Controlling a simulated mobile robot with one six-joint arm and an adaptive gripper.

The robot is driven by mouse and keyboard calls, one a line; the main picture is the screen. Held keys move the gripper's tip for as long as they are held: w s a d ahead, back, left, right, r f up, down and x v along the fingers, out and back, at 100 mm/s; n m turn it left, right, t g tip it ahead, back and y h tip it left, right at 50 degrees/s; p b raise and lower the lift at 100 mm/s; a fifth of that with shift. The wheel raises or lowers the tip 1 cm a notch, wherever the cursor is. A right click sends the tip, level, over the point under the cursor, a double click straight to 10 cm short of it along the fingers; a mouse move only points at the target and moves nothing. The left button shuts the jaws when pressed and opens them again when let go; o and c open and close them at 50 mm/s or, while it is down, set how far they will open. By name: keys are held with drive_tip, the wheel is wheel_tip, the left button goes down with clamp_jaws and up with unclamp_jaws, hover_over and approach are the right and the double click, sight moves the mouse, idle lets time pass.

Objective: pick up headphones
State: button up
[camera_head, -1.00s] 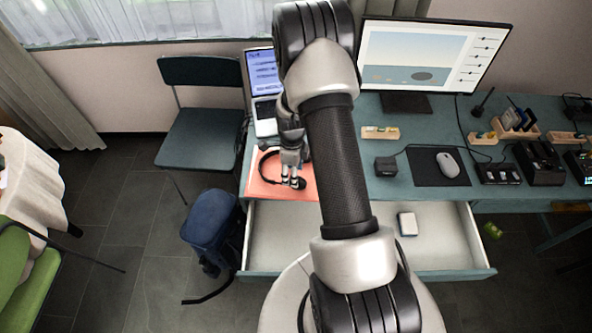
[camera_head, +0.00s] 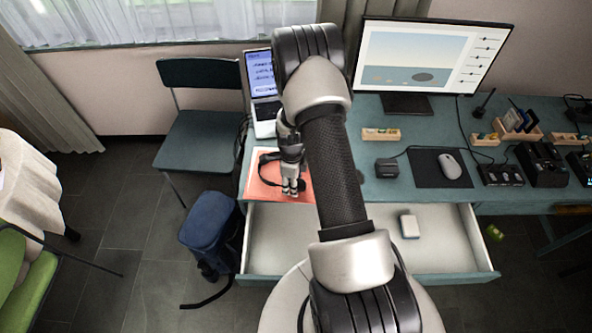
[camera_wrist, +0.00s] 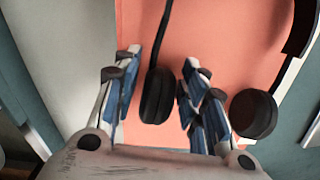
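The black headphones lie on an orange-red sheet (camera_head: 257,187) on the desk. Their headband (camera_head: 264,163) shows left of my gripper (camera_head: 291,190) in the head view, and the rest is largely hidden by my gripper and arm. In the wrist view one ear cup (camera_wrist: 157,96) sits between the spread fingers of my gripper (camera_wrist: 163,65). Gaps show on both sides of this cup. The other ear cup (camera_wrist: 253,113) is to the right, outside the fingers. My gripper is open, low over the sheet.
A laptop (camera_head: 264,121) stands behind the gripper, with a monitor (camera_head: 431,57) to the right. A blue bag (camera_head: 210,232) and a chair (camera_head: 200,139) stand left.

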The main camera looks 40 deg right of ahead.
clamp_jaws()
idle(0.4)
